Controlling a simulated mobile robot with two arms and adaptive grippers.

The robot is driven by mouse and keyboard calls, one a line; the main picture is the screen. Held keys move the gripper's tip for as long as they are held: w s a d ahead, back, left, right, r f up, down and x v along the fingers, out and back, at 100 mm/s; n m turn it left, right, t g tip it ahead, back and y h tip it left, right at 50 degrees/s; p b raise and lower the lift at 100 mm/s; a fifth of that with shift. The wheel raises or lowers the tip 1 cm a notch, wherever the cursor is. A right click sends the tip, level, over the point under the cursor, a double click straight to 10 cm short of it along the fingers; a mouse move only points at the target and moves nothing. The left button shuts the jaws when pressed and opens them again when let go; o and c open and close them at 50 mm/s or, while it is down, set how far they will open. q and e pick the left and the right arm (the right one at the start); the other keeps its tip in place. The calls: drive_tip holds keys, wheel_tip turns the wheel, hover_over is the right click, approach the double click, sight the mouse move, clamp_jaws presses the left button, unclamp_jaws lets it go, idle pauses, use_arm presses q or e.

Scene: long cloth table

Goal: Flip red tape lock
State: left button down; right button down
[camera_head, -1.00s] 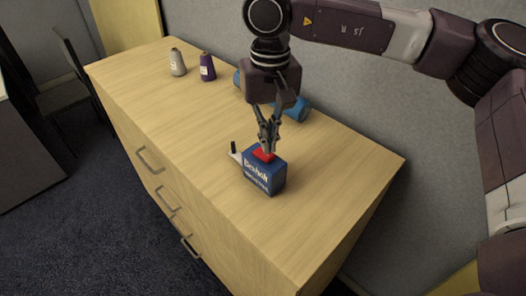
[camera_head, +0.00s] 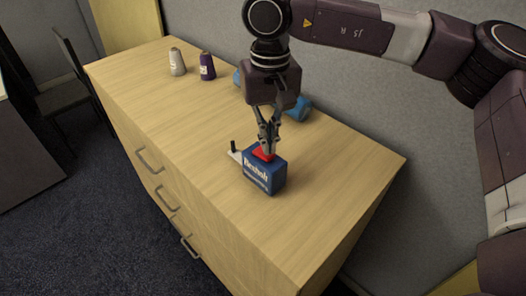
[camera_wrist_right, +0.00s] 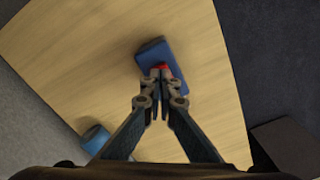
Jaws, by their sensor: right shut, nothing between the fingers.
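A blue box with white lettering (camera_head: 257,175) stands on the wooden cabinet top, with a small red piece (camera_head: 261,154) on its upper face. In the right wrist view the box (camera_wrist_right: 176,62) lies beyond the fingertips, and the red piece (camera_wrist_right: 163,67) shows beside them. My right gripper (camera_head: 268,148) points down with its fingers shut and nothing between them. Its tips are at the red piece and appear to touch it; they hide part of it. My left gripper is not in view.
A pale flat piece with a black post (camera_head: 233,148) is just left of the box. A blue dumbbell-like object (camera_head: 298,109) lies behind my gripper. A grey cone spool (camera_head: 177,62) and a purple one (camera_head: 207,66) stand farther back. The cabinet top (camera_head: 330,170) is clear at right.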

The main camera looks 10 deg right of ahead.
drive_tip(key=shift+s+f+b, duration=0.1)
drive_tip(key=shift+f+b, duration=0.65)
drive_tip(key=shift+f, duration=0.2)
idle(0.3)
drive_tip(key=shift+r+p, duration=0.8)
drive_tip(key=shift+r, duration=0.4)
drive_tip(key=shift+r+p, duration=1.35)
drive_tip(key=shift+r, duration=0.95)
